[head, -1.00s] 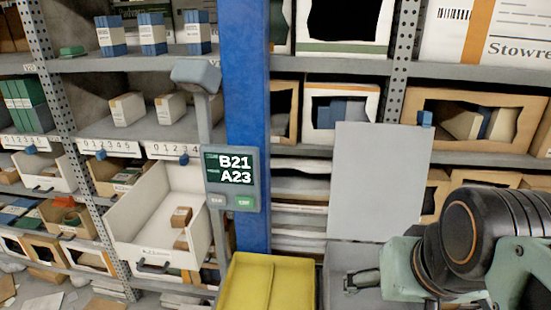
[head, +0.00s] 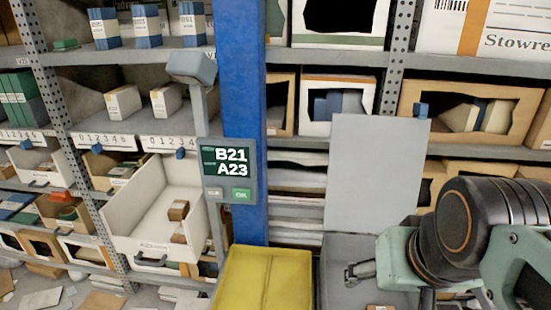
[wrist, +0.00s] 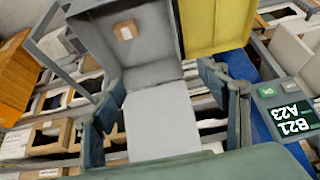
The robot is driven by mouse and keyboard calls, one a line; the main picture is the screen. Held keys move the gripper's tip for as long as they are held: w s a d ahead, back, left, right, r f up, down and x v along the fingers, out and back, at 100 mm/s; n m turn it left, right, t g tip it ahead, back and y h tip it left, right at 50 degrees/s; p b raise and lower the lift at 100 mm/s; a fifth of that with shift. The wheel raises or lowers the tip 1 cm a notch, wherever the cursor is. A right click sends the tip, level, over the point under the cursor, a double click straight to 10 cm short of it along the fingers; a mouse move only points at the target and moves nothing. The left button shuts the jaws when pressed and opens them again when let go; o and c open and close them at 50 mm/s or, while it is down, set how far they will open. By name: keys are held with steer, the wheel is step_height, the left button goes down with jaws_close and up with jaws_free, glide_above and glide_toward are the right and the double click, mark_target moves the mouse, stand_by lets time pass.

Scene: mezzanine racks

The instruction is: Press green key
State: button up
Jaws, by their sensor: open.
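The green key (head: 241,195), marked OK, is at the lower right of a small grey display unit (head: 208,190) on a post. The screen reads B21 A23, and a grey key (head: 214,194) sits left of the green one. The green key also shows at the right of the wrist view (wrist: 267,91), where the unit appears upside down. My gripper (head: 357,273) is right of the unit in the head view, over the grey bin. In the wrist view my gripper (wrist: 158,90) has its fingers wide apart with nothing held between them. It is clear of the key.
A yellow bin (head: 300,262) stands below and right of the display. A grey bin (wrist: 178,47) beside it holds a small brown box (wrist: 125,30). A grey upright panel (head: 375,170) stands behind my gripper. A blue rack post (head: 243,90) is behind the display; a white drawer (head: 125,215) juts out left.

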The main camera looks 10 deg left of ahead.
jaws_close()
stand_by(0.3)
stand_by(1.2)
